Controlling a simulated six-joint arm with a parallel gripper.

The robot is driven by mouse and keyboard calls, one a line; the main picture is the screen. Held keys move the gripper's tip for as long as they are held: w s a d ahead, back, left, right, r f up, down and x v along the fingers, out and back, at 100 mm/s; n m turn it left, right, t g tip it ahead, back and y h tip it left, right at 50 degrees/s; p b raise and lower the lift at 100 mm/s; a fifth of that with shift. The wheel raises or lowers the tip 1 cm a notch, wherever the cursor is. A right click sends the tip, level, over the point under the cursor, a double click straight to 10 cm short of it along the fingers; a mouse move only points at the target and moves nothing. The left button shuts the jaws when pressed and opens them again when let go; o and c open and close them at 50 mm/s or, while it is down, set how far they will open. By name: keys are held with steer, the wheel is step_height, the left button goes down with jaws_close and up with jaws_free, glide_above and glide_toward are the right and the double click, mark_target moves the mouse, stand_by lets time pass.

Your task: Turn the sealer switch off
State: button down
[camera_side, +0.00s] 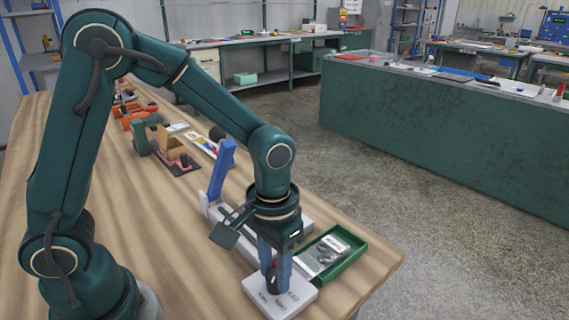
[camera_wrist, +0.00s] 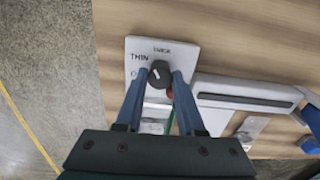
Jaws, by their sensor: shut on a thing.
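The sealer (camera_side: 262,291) is a long white device with a raised blue lever arm (camera_side: 222,170). It stands near the table's front right corner. In the wrist view its white end panel (camera_wrist: 187,50) carries printed labels, one reading "THIN". A round dark switch knob (camera_wrist: 160,74) with a pale pointer line sits on that panel. My gripper (camera_wrist: 162,77) points down over the panel, its blue fingers shut on the knob from both sides. In the side view my gripper (camera_side: 274,283) is low over the same panel. A small red part (camera_wrist: 170,93) shows beside the knob, partly hidden.
A green tray (camera_side: 349,270) holding a clear bag with metal parts stands close to the right of the sealer. A cardboard box (camera_side: 172,143) and several tools lie farther back on the wooden table (camera_side: 150,215). The table is clear left of the sealer.

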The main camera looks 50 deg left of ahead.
steer(key=n, duration=0.4)
steer(key=shift+n, duration=0.3)
steer(key=n, duration=0.4)
steer(key=shift+n, duration=0.3)
steer(key=n, duration=0.4)
steer(key=shift+n, duration=2.1)
steer(key=c, duration=0.5)
jaws_free()
steer(key=shift+r, duration=0.1)
